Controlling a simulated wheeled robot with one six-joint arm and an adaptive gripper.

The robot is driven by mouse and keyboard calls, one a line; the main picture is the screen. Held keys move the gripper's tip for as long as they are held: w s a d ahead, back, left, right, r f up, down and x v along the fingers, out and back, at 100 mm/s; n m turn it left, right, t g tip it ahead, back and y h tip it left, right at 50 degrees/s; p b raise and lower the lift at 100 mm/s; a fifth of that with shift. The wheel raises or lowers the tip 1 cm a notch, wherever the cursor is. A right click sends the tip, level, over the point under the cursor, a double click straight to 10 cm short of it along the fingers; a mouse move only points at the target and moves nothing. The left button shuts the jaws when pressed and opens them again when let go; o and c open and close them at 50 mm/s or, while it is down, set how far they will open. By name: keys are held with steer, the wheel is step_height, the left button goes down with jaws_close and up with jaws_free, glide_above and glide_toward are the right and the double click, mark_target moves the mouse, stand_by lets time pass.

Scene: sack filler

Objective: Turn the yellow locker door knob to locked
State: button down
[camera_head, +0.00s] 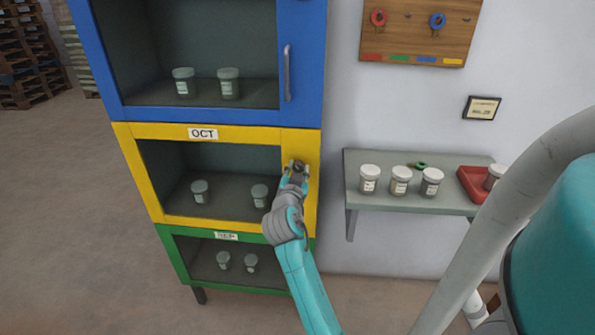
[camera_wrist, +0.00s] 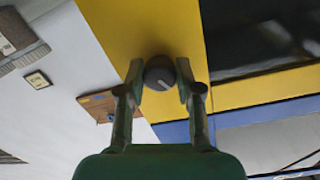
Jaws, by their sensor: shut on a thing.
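The yellow locker door (camera_head: 225,132) is the middle one of three stacked lockers, with a window and a label reading OCT. In the wrist view, its knob (camera_wrist: 159,75) is a dark round knob with a pale mark on its lower edge, on the yellow door frame (camera_wrist: 130,30). My gripper (camera_wrist: 160,84) has one finger on each side of the knob and is shut on it. In the head view, my gripper (camera_head: 298,168) is at the right side of the yellow door and hides most of the knob. Two white-lidded jars (camera_head: 200,190) show behind the window.
The blue locker (camera_head: 300,20) with a handle is above, the green locker (camera_head: 175,255) below. Right of them, a wall shelf (camera_head: 400,204) bears several jars, a green item and a red tray (camera_head: 468,180). A wooden board (camera_head: 415,45) with hung tags is above it.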

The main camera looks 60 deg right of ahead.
steer(key=m, duration=0.5)
steer(key=shift+m+t, duration=0.3)
stand_by(0.5)
steer(key=c, duration=0.8)
jaws_free()
steer(key=shift+o, duration=0.2)
steer(key=v, duration=1.2)
steer(key=shift+r, duration=0.15)
